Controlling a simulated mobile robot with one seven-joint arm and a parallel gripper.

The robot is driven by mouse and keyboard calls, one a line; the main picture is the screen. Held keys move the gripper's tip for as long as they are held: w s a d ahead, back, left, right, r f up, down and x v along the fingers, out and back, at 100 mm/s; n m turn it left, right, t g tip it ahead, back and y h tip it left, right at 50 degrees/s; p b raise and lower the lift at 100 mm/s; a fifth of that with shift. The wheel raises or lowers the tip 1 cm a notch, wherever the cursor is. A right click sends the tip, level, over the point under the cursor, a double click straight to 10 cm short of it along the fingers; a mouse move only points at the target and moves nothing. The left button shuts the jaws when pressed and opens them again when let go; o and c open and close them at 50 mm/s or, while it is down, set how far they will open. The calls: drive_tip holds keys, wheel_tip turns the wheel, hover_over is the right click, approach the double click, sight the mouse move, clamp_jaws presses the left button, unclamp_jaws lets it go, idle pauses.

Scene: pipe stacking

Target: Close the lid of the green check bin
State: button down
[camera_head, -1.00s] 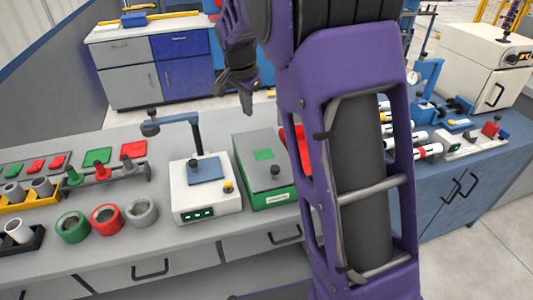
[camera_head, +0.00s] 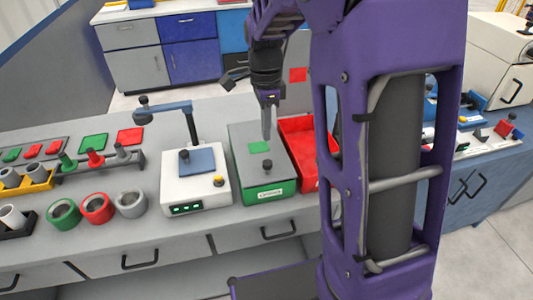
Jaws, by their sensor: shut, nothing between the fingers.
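The green check bin (camera_head: 270,194) stands on the grey bench, with a green body and a label on its front. Its grey lid (camera_head: 245,133) lies flat over the top and looks closed. The lid carries a green square (camera_head: 259,147) and a dark knob (camera_head: 267,164). My gripper (camera_head: 267,136) points down over the rear part of the lid, just behind the green square. Its fingers are together and hold nothing. I cannot tell whether the fingertips touch the lid.
An open red bin (camera_head: 300,135) stands right of the green bin, partly hidden by my arm. A white device (camera_head: 195,185) with a blue arm stands close on the left. Green, red and grey rings (camera_head: 97,207) lie farther left. The bench front edge is clear.

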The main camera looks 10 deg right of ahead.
sight(266, 163)
wheel_tip(266, 163, down, 8)
drive_tip(key=shift+s+f, duration=0.1)
drive_tip(key=shift+f, duration=0.15)
drive_tip(key=shift+b, duration=0.3)
